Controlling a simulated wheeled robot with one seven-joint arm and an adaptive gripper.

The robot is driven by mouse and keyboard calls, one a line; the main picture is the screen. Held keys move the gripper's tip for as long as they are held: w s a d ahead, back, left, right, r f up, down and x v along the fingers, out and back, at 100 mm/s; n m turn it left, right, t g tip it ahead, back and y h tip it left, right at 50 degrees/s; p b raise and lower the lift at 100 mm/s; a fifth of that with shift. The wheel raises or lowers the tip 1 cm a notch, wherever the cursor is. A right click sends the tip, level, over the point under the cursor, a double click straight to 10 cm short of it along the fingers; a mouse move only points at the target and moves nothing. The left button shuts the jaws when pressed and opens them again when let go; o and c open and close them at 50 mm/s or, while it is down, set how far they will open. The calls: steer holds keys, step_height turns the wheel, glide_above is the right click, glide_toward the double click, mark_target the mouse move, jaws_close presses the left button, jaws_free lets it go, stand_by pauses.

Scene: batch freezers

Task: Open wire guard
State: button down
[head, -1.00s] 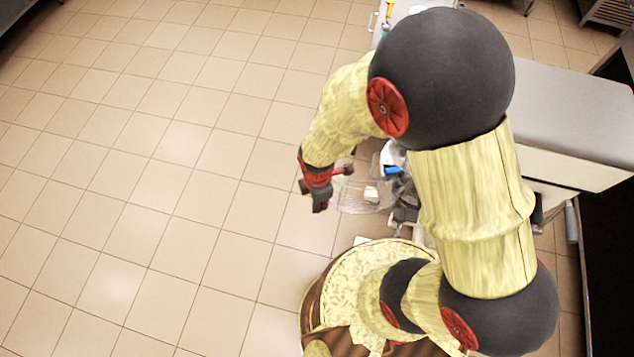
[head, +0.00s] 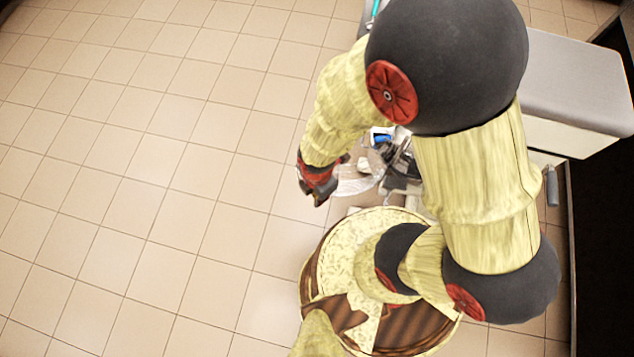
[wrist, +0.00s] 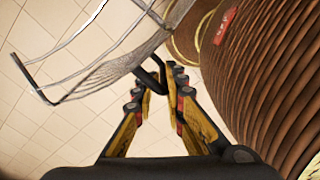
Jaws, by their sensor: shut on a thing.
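The wire guard (wrist: 95,72) is a bent metal wire frame with a fine mesh part, across the upper left of the wrist view. In the head view a pale, see-through patch beside my gripper seems to be part of it (head: 355,182). My gripper (wrist: 160,78) has its yellow and black fingers closed together at the guard's near edge, shut on a dark bar there. In the head view my gripper (head: 316,190) is left of the guard, and its fingertips are too small to read. My arm hides much of the machine behind the guard.
The batch freezer (head: 575,82) with a grey top stands at the right. Small blue and white items (head: 382,137) sit near its front, partly behind my arm. The tiled floor (head: 150,180) on the left is wide and clear.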

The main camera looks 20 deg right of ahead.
steer(key=c, duration=2)
jaws_free()
steer(key=shift+o, duration=0.2)
steer(key=shift+r, duration=0.1)
step_height(320, 180, up, 12)
steer(key=shift+f, duration=0.1)
